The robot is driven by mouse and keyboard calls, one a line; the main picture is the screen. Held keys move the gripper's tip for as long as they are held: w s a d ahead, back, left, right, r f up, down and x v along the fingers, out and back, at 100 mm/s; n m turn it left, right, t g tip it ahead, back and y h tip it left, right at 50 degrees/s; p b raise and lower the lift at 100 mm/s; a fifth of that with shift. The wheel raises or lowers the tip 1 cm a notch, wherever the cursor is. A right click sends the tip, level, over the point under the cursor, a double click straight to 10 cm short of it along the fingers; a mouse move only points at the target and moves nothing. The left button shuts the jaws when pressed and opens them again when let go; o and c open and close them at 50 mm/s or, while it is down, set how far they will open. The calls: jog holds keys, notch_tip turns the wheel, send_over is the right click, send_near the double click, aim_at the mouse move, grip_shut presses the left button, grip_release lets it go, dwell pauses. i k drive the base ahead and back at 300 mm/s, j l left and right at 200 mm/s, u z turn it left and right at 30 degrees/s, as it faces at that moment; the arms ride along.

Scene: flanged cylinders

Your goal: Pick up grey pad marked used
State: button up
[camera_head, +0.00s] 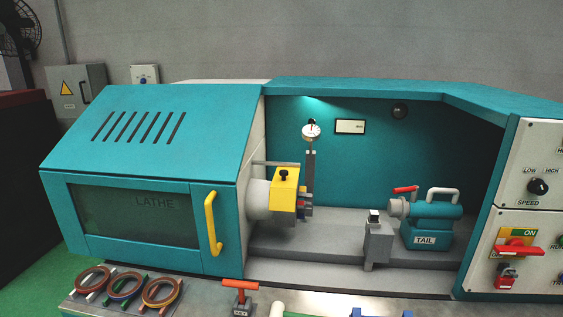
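I cannot make out any grey pad marked used in the head view. My gripper and arm are not in this view. The near bench top (205,293) shows along the bottom edge, and most of its surface is cut off by the frame. A red-topped tool (240,290) stands on it near the middle.
A teal lathe fills the middle, its guard (150,140) having a yellow handle (213,223). Inside stand a yellow-topped chuck (285,183), a dial gauge (311,131), a grey tool post (377,246) and the tailstock (430,222). Several coloured rings (162,291) lie at front left.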

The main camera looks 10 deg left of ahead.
aim_at(374, 215)
jog(key=u, duration=1.5)
jog(key=z, duration=1.65)
jog(key=i+j+z, duration=0.2)
jog(key=j, duration=0.2)
jog(key=i+j+z, duration=0.2)
jog(key=j, duration=0.2)
jog(key=i+j+z, duration=0.1)
jog(key=j+z, duration=0.15)
jog(key=j, duration=0.15)
jog(key=j+z, duration=0.2)
jog(key=j, duration=0.25)
jog(key=i+j+z, duration=0.2)
jog(key=j, duration=0.3)
jog(key=k, duration=0.05)
